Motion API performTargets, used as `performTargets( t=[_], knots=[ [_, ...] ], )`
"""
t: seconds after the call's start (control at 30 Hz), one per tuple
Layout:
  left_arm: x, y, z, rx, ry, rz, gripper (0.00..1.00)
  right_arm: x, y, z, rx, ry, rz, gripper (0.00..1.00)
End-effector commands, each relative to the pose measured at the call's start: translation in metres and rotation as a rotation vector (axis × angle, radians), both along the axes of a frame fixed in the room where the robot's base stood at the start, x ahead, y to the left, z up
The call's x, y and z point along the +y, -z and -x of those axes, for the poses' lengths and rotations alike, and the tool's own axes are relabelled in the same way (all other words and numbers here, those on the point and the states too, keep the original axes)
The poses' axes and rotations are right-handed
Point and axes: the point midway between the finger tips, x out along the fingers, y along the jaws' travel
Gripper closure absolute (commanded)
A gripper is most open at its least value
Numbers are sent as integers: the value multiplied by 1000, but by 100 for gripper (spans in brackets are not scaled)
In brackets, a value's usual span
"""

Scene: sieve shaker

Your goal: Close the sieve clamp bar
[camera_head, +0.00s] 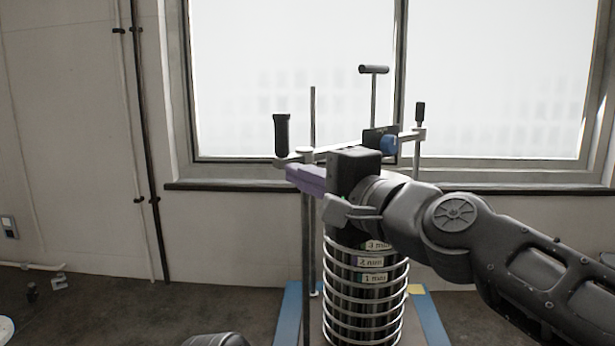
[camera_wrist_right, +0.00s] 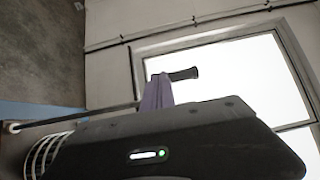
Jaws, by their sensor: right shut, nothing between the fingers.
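The sieve stack (camera_head: 366,290) stands upright, ringed in metal, with labels such as "2 mm" and "1 mm". The metal clamp bar (camera_head: 322,151) runs above it between two upright posts, the left post (camera_head: 312,110) and the right post (camera_head: 417,150). An upright black handle (camera_head: 281,135) is at the bar's left end; it also shows in the right wrist view (camera_wrist_right: 184,73). My right gripper (camera_head: 292,173) is shut and empty, its purple fingers just below and beside the handle end. Whether they touch the bar is unclear. My gripper hides part of the bar and the stack's top.
A T-shaped handle (camera_head: 373,69) rises above the bar's middle, near a blue knob (camera_head: 389,145). A smaller black handle (camera_head: 420,112) tops the right post. The shaker stands on a blue-edged base (camera_head: 290,315). A window and sill (camera_head: 230,186) are behind.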

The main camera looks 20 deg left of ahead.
Motion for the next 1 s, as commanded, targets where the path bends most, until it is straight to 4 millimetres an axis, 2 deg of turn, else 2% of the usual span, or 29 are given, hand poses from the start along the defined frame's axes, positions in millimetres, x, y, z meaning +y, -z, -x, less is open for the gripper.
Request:
performTargets(
  t=[0.03,0.1,0.2,0.33,1.0],
  knots=[
    [1,-1,-1,-1,-3,-1,67,4,1,14,0,-4,6,100],
    [2,-4,-1,0,-4,-3,67,7,1,28,1,-3,6,100],
    [2,-6,0,1,-5,-4,67,11,2,46,1,-2,6,100],
    [2,-12,1,4,-4,-4,67,14,2,60,4,0,7,100],
    [2,-12,1,5,-5,-5,67,15,5,64,6,2,7,100]
  ],
)
